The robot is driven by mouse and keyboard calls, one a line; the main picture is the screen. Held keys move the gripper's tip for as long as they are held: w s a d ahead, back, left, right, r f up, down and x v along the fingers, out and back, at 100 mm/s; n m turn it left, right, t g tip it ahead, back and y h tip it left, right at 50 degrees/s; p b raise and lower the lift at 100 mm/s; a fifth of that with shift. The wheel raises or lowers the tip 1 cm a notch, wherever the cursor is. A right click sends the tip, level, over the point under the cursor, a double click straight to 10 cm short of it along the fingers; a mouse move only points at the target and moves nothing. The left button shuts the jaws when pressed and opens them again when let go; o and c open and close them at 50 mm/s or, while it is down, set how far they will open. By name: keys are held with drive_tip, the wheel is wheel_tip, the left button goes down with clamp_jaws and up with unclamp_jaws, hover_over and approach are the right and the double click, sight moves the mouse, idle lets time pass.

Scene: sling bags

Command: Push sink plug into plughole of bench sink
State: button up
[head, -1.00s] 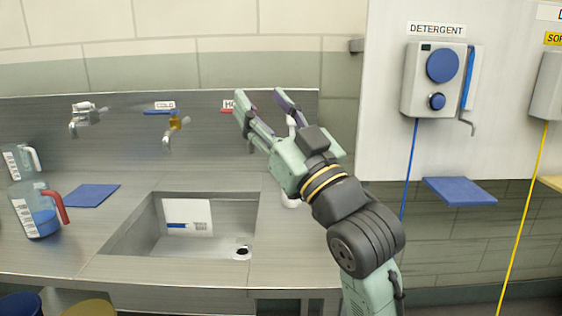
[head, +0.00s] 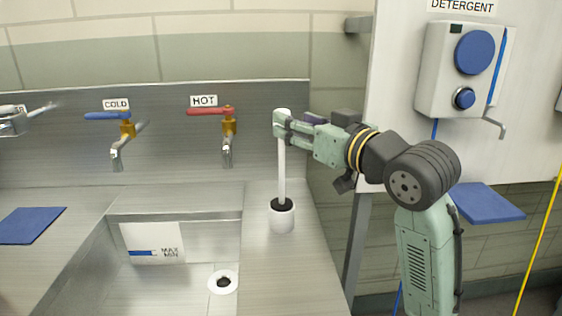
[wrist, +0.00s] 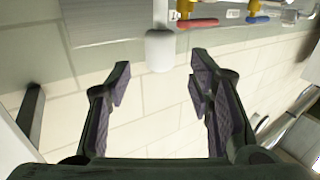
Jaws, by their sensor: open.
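A tall white rod with a thicker white grip (head: 282,165) stands upright in a white pot (head: 282,218) with a dark top, on the bench right of the sink. I cannot tell for sure whether this is the sink plug on a handle; its lower end is hidden in the pot. The bench sink (head: 130,290) has a plughole (head: 222,282) with a white rim and dark centre. My gripper (head: 286,125) is level at the top of the rod. In the wrist view my gripper (wrist: 158,68) is open, with the rounded white grip end (wrist: 160,50) between its fingertips.
Cold (head: 122,135) and hot (head: 226,135) taps project from the back panel, the hot one left of my gripper. A detergent dispenser (head: 460,70) and blue shelf (head: 485,203) are on the right. A blue mat (head: 30,225) lies left of the sink.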

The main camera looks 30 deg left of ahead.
drive_tip(key=p+x, duration=0.2)
drive_tip(key=x, duration=0.3)
drive_tip(key=shift+w+a, duration=0.15)
drive_tip(key=shift+a, duration=0.2)
drive_tip(key=shift+c, duration=0.5)
clamp_jaws()
